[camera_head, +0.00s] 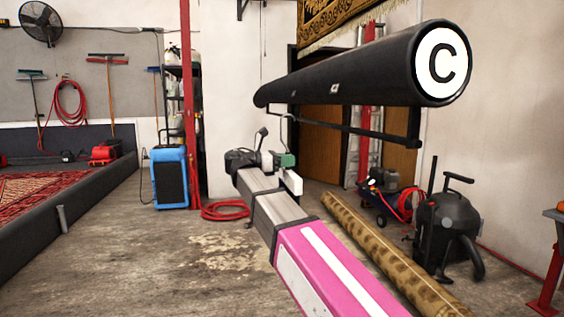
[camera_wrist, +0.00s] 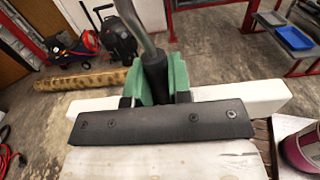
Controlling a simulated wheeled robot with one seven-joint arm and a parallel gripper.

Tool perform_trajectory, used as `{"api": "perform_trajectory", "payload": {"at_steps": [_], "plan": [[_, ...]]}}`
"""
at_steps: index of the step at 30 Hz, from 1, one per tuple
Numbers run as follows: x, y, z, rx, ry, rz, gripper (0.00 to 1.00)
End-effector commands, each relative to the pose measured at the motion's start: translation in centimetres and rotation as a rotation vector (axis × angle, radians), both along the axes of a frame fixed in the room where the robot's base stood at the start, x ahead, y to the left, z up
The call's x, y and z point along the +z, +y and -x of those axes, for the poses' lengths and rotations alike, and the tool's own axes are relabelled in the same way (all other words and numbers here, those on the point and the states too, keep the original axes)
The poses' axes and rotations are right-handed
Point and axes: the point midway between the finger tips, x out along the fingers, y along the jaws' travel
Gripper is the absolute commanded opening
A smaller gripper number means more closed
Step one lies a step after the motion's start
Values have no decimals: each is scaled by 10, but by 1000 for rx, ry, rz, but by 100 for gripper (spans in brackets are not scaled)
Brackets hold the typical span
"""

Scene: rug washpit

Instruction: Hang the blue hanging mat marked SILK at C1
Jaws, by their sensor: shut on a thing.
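My gripper (camera_head: 283,160) is in the middle of the head view, below the left part of a thick black roller (camera_head: 345,72) with a round white C sign on its near end. Small pale labels sit on the roller's side, too small to read. In the wrist view my gripper (camera_wrist: 155,85) has its green fingers shut on the black grip of a hooked metal rod (camera_wrist: 133,18). The rod's curved end (camera_head: 285,118) rises above the fingers in the head view, apart from the roller as far as I can tell. No blue mat marked SILK is discernible in either view.
A rolled tan rug (camera_head: 385,258) lies on the floor at right, beside a black vacuum (camera_head: 450,225). A blue machine (camera_head: 170,178) and coiled red hose (camera_head: 225,210) are at left. A thin bar (camera_head: 350,125) runs under the roller. Floor at front left is clear.

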Motion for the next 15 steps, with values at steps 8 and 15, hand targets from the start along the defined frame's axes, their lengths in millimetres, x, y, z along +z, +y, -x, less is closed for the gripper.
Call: {"api": "perform_trajectory", "payload": {"at_steps": [8,15], "plan": [[0,-18,-6,0,-1,1,0],[0,-33,-10,0,-1,1,0]]}}
